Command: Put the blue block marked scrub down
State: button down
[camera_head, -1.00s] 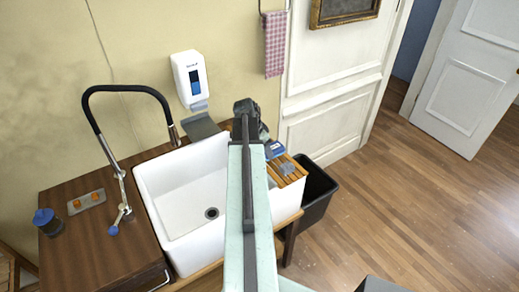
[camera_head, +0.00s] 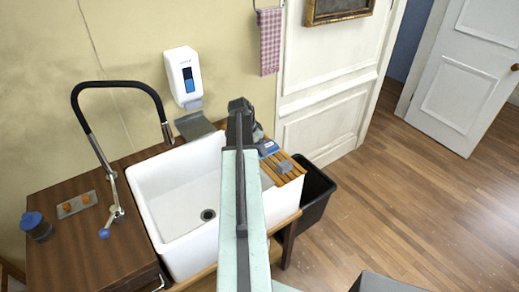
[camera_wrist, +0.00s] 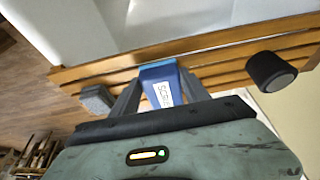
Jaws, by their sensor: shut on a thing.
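The blue block (camera_wrist: 162,86) has a white label with partly readable lettering. In the wrist view it sits between the two fingers of my gripper (camera_wrist: 156,88), which is shut on it. The block is over or on the slatted wooden rack (camera_wrist: 230,58) beside the white sink; I cannot tell whether it touches the slats. In the head view the blue block (camera_head: 268,148) shows just right of my arm's end, and my arm hides part of the rack and sink.
A grey block (camera_wrist: 97,98) lies on the rack. A black bin (camera_head: 312,195) stands right of the rack. A soap dispenser (camera_head: 184,77) hangs on the wall.

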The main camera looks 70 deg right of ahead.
jog(key=c, duration=0.6)
grip_release()
jog(key=shift+o, duration=0.2)
jog(key=p+v, duration=1.1)
jog(key=v, duration=0.1)
jog(key=shift+p, duration=0.3)
